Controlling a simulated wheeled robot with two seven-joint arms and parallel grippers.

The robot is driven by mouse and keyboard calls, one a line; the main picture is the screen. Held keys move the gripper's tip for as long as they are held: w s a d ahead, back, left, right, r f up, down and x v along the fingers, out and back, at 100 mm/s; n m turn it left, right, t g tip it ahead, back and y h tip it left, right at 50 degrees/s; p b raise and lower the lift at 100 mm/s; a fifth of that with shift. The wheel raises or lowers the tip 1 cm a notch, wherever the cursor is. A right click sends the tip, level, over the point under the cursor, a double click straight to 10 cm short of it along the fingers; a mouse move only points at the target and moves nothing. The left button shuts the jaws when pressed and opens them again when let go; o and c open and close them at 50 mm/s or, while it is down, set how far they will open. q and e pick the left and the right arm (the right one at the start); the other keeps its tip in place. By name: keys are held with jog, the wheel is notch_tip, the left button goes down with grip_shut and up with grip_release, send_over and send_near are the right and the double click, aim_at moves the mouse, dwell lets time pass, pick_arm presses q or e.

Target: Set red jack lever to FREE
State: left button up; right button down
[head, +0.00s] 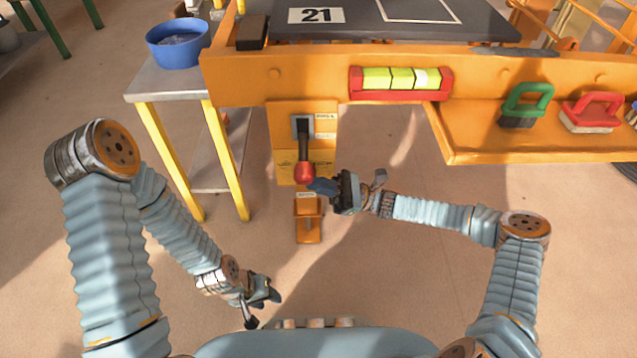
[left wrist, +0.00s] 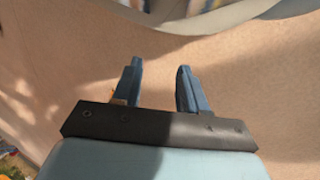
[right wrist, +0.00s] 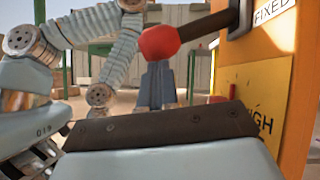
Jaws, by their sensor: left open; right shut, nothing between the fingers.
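The red jack lever has a dark shaft (head: 303,138) and a red ball knob (head: 304,174). It comes out of an orange panel (head: 275,120) under the press and points down toward me in the head view. My right gripper (head: 315,185) is shut and empty, its tips close to the knob's lower right. In the right wrist view the knob (right wrist: 158,42) overlaps the tips of the shut fingers (right wrist: 157,68); I cannot tell whether they touch. A label (right wrist: 272,15) there reads FIXED. My left gripper (head: 264,298) is open and empty, low over the floor; its fingers show in the left wrist view (left wrist: 158,72).
An orange pedal-like bracket (head: 308,220) is below the lever. A red-framed yellow vial (head: 400,82) is on the press beam. A side table (head: 145,85) with a blue bowl (head: 178,48) stands left. Green (head: 527,103) and red-handled brushes (head: 592,111) lie on the right shelf.

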jog(key=s+r+m+t+p, duration=0.3)
jog(key=r+m+t+p, duration=0.5)
jog(key=p, duration=0.9)
notch_tip(320, 180, up, 3)
jog(key=m, duration=0.3)
jog(key=shift+s+h, duration=0.15)
jog(key=shift+h, duration=0.15)
jog(key=shift+r, duration=0.15)
